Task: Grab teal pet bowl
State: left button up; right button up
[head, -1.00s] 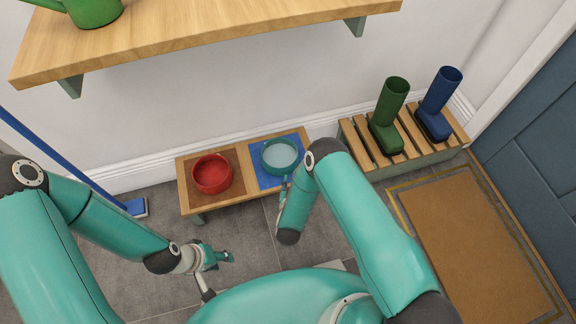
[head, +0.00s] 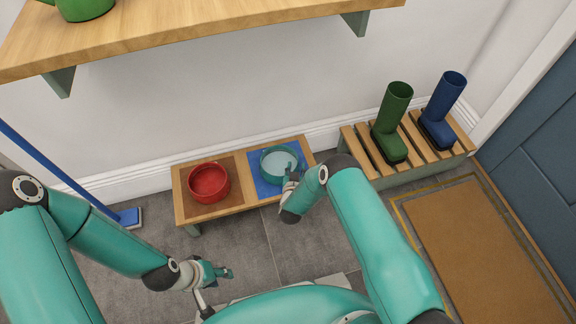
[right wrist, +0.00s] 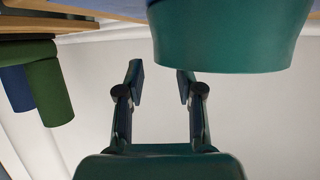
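The teal pet bowl (head: 268,176) sits on a blue mat (head: 263,190) at the right of a low wooden stand. In the right wrist view the bowl (right wrist: 228,40) looms large just beyond the fingertips. My right gripper (head: 288,172) is at the bowl's front right rim; in the right wrist view the gripper (right wrist: 160,86) has its two fingers spread apart with nothing between them. I cannot tell whether a finger touches the rim. My left gripper (head: 225,272) is low at the left, away from the bowls, and its fingers look apart and empty.
A red bowl (head: 209,184) sits on a brown mat at the stand's left. A wooden shelf (head: 200,25) is above. A blue-handled broom (head: 60,172) leans at left.

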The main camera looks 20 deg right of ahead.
jog(key=b+x, duration=0.1)
jog(key=x, duration=0.3)
jog(key=shift+s+f, duration=0.1)
jog(key=shift+f, duration=0.05)
jog(key=shift+w+d+b, duration=0.1)
jog(key=shift+w+b, duration=0.2)
grip_shut()
